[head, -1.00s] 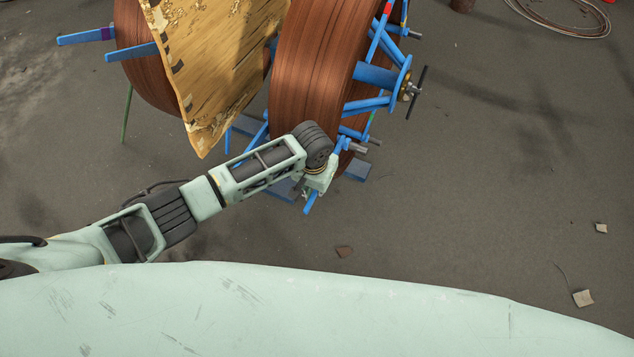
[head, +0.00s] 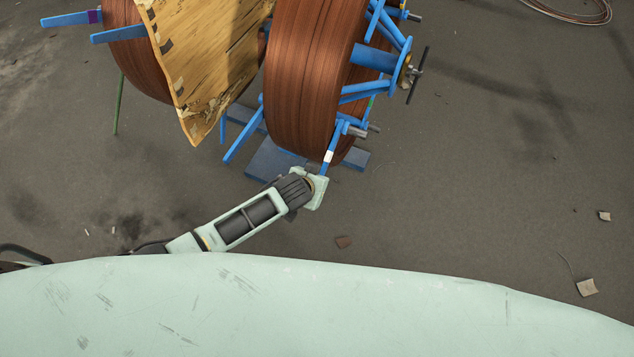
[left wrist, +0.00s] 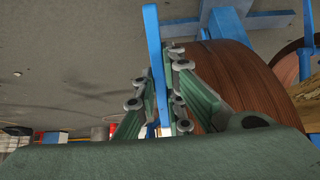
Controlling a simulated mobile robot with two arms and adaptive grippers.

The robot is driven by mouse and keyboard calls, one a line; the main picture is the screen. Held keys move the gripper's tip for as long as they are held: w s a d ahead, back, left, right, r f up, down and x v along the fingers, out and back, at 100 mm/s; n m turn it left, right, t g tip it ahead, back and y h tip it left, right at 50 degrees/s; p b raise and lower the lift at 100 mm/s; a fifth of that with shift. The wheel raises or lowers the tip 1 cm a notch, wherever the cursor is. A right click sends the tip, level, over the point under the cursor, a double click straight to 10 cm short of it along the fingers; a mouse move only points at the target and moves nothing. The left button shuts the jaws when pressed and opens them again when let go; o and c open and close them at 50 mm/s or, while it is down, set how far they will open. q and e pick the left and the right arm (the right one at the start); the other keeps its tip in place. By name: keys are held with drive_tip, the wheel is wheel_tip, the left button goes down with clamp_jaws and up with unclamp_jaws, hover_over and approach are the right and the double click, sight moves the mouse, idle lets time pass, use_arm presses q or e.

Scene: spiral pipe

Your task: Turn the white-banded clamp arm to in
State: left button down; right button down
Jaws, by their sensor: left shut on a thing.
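The white-banded clamp arm (head: 328,157) is a blue bar at the near lower edge of the large brown reel (head: 310,75) in the head view. It slants down and slightly left from a blue joint, with its white band showing just above my left gripper (head: 319,173). The gripper is shut on the bar near its lower end and hides that end. In the left wrist view the blue bar (left wrist: 154,45) runs between the two green fingers of the gripper (left wrist: 160,75). My right gripper is in neither view.
Other blue clamp arms and a hub with a handle (head: 412,72) stick out on the reel's right side. A blue base plate (head: 270,160) lies under the reel. A yellowish sheet (head: 200,60) hangs at left. The floor at right is mostly clear, with small scraps.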

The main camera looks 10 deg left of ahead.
use_arm(q)
drive_tip(key=shift+f, duration=0.1)
drive_tip(key=c, duration=1.8)
unclamp_jaws()
drive_tip(key=shift+c, duration=0.2)
drive_tip(key=v, duration=1.2)
